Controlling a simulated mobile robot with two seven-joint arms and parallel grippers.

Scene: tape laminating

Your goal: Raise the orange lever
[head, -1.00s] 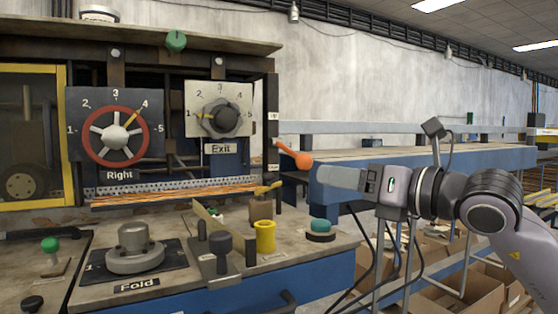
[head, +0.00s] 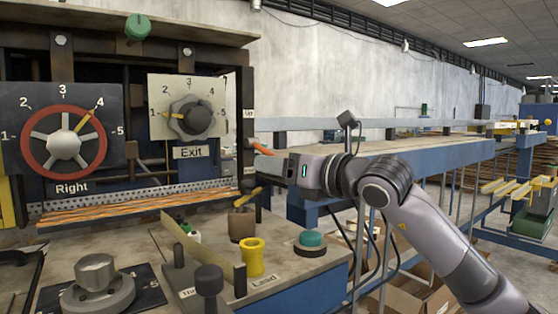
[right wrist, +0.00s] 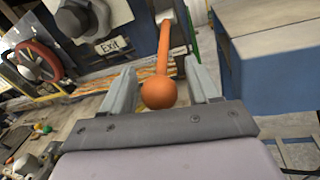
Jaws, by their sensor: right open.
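The orange lever (right wrist: 164,58) is a rod with a round ball knob (right wrist: 158,93) on the machine's right side. In the right wrist view the knob sits between the two grey fingers of my right gripper (right wrist: 160,68). The fingers are apart, with visible gaps on both sides of the lever. In the head view only a short orange piece of the lever (head: 263,149) shows, just left of my right gripper's body (head: 305,172), which hides the knob. The fingers are not clear there. My left gripper is not in view.
The Exit dial (head: 190,117) and the red-ringed Right dial (head: 64,145) are on the machine front. A yellow knob (head: 252,257) and a teal button (head: 311,239) stand on the ledge below. A blue-framed table (head: 400,163) stands to the right of the machine.

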